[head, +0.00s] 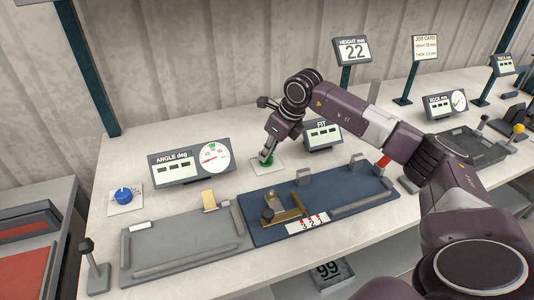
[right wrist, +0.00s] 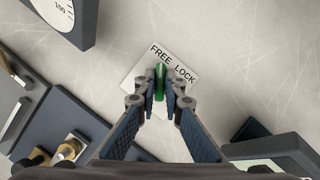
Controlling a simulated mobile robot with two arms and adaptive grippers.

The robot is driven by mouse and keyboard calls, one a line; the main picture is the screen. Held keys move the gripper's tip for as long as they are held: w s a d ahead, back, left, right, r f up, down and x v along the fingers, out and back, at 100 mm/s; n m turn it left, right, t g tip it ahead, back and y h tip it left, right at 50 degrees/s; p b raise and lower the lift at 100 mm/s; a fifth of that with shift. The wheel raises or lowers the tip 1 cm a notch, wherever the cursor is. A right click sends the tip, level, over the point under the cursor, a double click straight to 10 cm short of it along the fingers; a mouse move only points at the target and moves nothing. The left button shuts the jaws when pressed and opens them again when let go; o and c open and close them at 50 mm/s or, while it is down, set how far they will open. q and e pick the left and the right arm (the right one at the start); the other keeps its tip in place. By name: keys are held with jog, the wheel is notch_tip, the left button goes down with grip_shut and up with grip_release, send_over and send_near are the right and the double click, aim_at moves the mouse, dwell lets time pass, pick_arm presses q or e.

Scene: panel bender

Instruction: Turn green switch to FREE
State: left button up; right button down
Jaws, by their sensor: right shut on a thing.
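The green switch (head: 268,161) stands on a small white plate (head: 277,170) on the bench, between the angle readout and the FIT readout. In the right wrist view the green switch (right wrist: 159,80) is a narrow green handle, with the words FREE and LOCK printed above it on the white plate (right wrist: 135,78). The handle's upper end points near the word FREE. My right gripper (head: 267,154) reaches down from above, and its fingers (right wrist: 161,90) are shut on the handle from both sides. The fingers hide part of the switch. My left gripper is not in view.
The ANGLE readout (head: 189,166) stands left of the switch and the FIT readout (head: 321,134) right of it. A blue knob (head: 123,195) sits at far left. In front lie a grey tray (head: 190,246) and a dark blue tray (head: 345,190) with brass parts.

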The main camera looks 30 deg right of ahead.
jog(key=c, duration=2)
grip_release()
jog(key=shift+c, duration=0.2)
jog(key=v, duration=1.2)
